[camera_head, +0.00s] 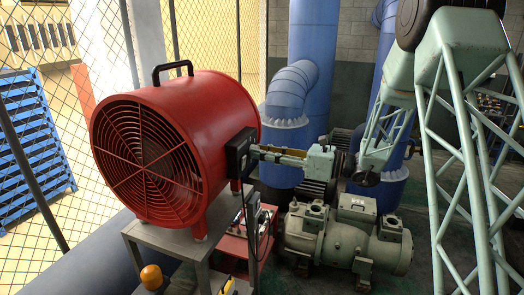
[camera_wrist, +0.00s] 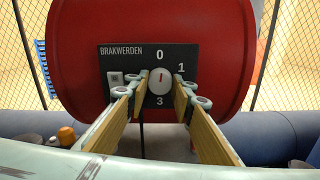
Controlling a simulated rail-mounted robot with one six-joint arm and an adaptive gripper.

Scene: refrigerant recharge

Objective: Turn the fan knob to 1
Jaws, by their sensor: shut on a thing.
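The red fan (camera_head: 215,105) stands on a metal table, and its black control panel (camera_head: 240,150) faces my gripper (camera_head: 257,152). In the wrist view, the panel (camera_wrist: 115,62) is marked "BRAKWERDEN" with the numbers 0 at the top, 1 at the upper right and 3 at the bottom. The round white knob (camera_wrist: 160,83) sits in the middle of these numbers. Its short red mark is close to upright, toward the 0. My gripper (camera_wrist: 161,84) has one finger on each side of the knob and is shut on it. The 2 is hidden.
The grey table (camera_head: 165,235) holds the fan. A green compressor (camera_head: 345,240) stands on the floor to the right. Blue pipes (camera_head: 312,60) rise behind. A wire fence (camera_head: 75,100) runs at the left. An orange beacon (camera_head: 151,277) is low in front.

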